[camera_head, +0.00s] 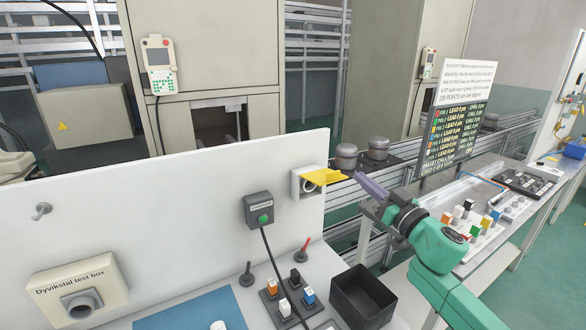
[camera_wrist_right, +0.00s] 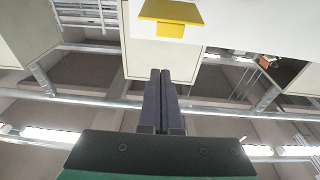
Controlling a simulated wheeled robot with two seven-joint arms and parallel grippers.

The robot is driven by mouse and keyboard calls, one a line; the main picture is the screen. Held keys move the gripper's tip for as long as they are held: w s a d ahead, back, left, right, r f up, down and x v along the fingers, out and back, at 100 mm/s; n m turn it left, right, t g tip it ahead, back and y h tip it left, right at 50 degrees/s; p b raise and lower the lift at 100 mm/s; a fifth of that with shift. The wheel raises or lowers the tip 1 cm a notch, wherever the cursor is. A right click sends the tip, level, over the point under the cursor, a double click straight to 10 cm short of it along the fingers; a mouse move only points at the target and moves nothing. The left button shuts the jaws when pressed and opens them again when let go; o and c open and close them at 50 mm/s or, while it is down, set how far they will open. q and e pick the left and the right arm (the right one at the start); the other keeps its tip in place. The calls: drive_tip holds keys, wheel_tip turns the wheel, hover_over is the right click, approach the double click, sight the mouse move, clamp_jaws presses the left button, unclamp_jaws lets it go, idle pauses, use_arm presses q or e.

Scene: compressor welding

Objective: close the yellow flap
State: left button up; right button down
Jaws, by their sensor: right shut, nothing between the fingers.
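The yellow flap (camera_head: 324,176) sticks out roughly level from the top of a small white box (camera_head: 297,188) at the right end of the white panel. It stands open, and a round fitting shows under it in the box's open front. My right gripper (camera_head: 360,178) is shut and empty, with its purple-grey fingers pointing up and left, just right of the flap and apparently apart from it. In the right wrist view, the closed fingertips (camera_wrist_right: 160,73) lie below the yellow flap (camera_wrist_right: 172,12) in the picture, with a visible gap. My left gripper is not in view.
A grey box with a green button (camera_head: 259,210) is on the panel (camera_head: 180,190) left of the flap. Below are a black bin (camera_head: 362,297), levers and several coloured blocks. A sign board (camera_head: 455,125) and a second table stand to the right.

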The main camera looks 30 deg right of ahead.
drive_tip(key=w+r+p, duration=0.1)
drive_tip(key=w, duration=0.2)
drive_tip(key=w+r+p, duration=0.1)
drive_tip(key=w, duration=0.2)
drive_tip(key=w+r+p, duration=0.1)
drive_tip(key=w, duration=0.2)
drive_tip(key=shift+w+a+r, duration=0.25)
drive_tip(key=shift+r, duration=0.1)
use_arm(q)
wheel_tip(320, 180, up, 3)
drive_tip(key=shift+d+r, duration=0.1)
use_arm(e)
drive_tip(key=f, duration=0.2)
drive_tip(key=s+f, duration=0.1)
drive_tip(key=f, duration=0.1)
drive_tip(key=shift+s+a+f, duration=0.1)
drive_tip(key=shift+s+f, duration=0.1)
drive_tip(key=shift+w, duration=0.1)
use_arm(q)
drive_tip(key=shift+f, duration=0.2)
use_arm(e)
drive_tip(key=shift+f, duration=0.1)
